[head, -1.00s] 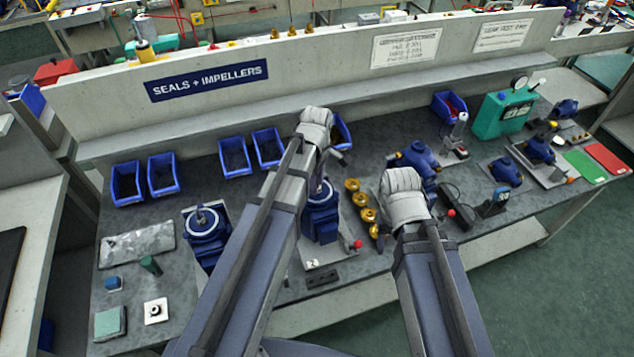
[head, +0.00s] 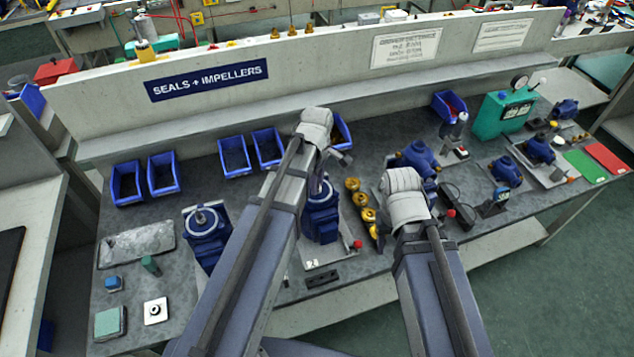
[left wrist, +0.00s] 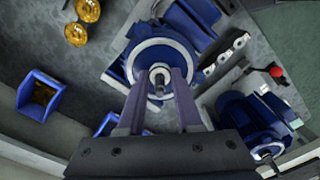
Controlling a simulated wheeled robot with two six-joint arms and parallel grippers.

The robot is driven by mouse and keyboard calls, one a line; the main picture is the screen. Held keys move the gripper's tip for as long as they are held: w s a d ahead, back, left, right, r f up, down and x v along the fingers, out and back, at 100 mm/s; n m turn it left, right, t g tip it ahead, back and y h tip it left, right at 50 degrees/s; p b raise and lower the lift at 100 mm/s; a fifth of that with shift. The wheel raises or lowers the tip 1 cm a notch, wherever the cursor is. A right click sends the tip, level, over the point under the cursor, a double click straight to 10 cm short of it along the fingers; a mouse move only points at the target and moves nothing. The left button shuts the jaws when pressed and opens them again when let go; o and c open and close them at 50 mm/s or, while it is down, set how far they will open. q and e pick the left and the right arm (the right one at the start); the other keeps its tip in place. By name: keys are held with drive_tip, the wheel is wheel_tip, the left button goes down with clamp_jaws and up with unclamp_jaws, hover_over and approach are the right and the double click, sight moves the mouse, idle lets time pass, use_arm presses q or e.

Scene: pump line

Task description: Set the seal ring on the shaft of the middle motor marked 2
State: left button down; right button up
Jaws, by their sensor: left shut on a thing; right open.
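The middle motor (head: 320,215) is blue and stands upright on a pale base plate. In the left wrist view, its round blue flange (left wrist: 137,60) lies straight below my left gripper (left wrist: 162,84). My left gripper is shut on the pale seal ring (left wrist: 160,70). The ring looks lined up around the dark shaft tip (left wrist: 159,84); I cannot tell how far down the shaft it sits.
Another blue motor (head: 205,235) stands to the left. Several brass impellers (head: 352,184) stand close to the right of the middle motor. Blue bins (head: 126,183) line the back. A red-knobbed lever (head: 357,244) is by the base plate. A teal tester (head: 505,110) stands at the right.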

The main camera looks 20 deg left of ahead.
use_arm(q)
drive_tip(key=shift+f, duration=0.1)
idle(0.3)
drive_tip(key=c, duration=0.5)
unclamp_jaws()
drive_tip(key=shift+o, duration=0.3)
drive_tip(key=o, duration=0.4)
drive_tip(key=shift+o, duration=0.2)
wheel_tip(320, 180, up, 9)
drive_tip(key=p, duration=0.8)
drive_tip(key=shift+p, duration=0.4)
